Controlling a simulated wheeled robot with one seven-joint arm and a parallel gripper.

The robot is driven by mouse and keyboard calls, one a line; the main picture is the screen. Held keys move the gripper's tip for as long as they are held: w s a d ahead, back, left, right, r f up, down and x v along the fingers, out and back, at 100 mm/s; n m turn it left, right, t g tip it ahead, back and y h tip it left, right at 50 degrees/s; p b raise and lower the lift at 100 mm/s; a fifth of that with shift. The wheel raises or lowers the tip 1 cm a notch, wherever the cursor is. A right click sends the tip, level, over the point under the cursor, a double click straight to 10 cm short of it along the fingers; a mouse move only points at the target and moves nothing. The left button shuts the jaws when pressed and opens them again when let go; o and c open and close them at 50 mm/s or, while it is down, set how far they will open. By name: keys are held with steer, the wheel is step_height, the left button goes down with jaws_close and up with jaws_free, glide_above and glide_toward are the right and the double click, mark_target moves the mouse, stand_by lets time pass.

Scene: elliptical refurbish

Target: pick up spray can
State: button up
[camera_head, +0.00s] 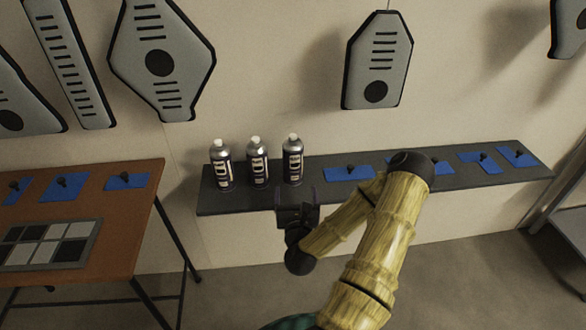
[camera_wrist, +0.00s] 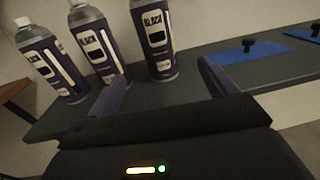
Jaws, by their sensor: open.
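Three spray cans with dark labels and pale caps stand upright in a row on the left part of a dark shelf (camera_head: 430,180). They are the left can (camera_head: 221,167), the middle can (camera_head: 257,162) and the right can (camera_head: 292,160). My gripper (camera_head: 296,192) is open and empty at the shelf's front edge, just below the right can in the head view. In the wrist view, the right can (camera_wrist: 153,42) stands beyond the space between my fingers (camera_wrist: 160,85), apart from them.
Blue pads with dark knobs, such as one pad (camera_head: 349,172), lie along the shelf to the right. A brown table (camera_head: 120,215) with a grey panel stands at the left. Grey panels, such as one (camera_head: 378,62), are on the wall above.

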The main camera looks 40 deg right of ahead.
mark_target(294, 171)
steer(key=b+x, duration=0.3)
steer(key=x, duration=0.6)
steer(key=shift+w+d, duration=0.25)
steer(key=shift+w, duration=0.2)
steer(key=shift+x, duration=2.65)
steer(key=shift+w+a+f, duration=0.1)
steer(key=shift+a+f, duration=0.05)
steer(key=shift+f, duration=0.05)
steer(key=shift+c, duration=0.5)
